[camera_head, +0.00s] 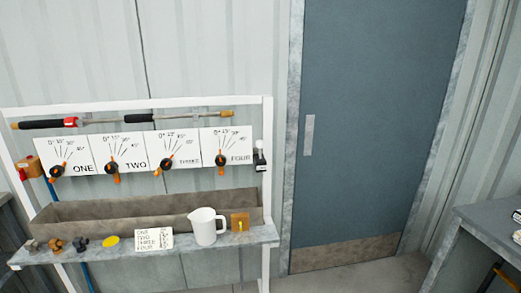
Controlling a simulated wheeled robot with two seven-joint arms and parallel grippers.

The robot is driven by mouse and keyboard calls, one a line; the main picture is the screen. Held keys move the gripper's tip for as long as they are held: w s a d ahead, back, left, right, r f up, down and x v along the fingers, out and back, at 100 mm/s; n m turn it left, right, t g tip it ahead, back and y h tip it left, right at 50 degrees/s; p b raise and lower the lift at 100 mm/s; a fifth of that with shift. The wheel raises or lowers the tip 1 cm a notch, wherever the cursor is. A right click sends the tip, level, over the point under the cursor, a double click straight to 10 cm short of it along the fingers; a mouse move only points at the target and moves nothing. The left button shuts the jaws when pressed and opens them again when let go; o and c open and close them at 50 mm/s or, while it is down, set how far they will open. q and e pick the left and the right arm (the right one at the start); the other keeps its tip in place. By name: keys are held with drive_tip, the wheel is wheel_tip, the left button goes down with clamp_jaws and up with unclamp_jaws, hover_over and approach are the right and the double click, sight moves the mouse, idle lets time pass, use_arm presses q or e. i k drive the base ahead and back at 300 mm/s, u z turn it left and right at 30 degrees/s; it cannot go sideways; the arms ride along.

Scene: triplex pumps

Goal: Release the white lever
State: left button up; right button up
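A small white lever (259,145) stands on a black fitting (260,161) on the right upright of the white frame (267,190). It is small in the picture, so its exact position is hard to tell. Neither of my grippers shows in the head view, and nothing is seen touching the lever.
Dial panels marked ONE to FOUR (168,150) hang under a lance (140,118). Below are a brown trough (100,208) and a shelf holding a white jug (206,226) and small fittings. A blue door (375,130) and a grey bench (470,222) are at right.

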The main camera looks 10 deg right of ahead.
sight(259, 143)
drive_tip(key=z, duration=0.5)
drive_tip(key=k, duration=0.6)
drive_tip(key=z, duration=0.8)
drive_tip(key=i, duration=1.1)
drive_tip(key=u, duration=1)
drive_tip(key=i, duration=0.6)
drive_tip(key=u, duration=0.75)
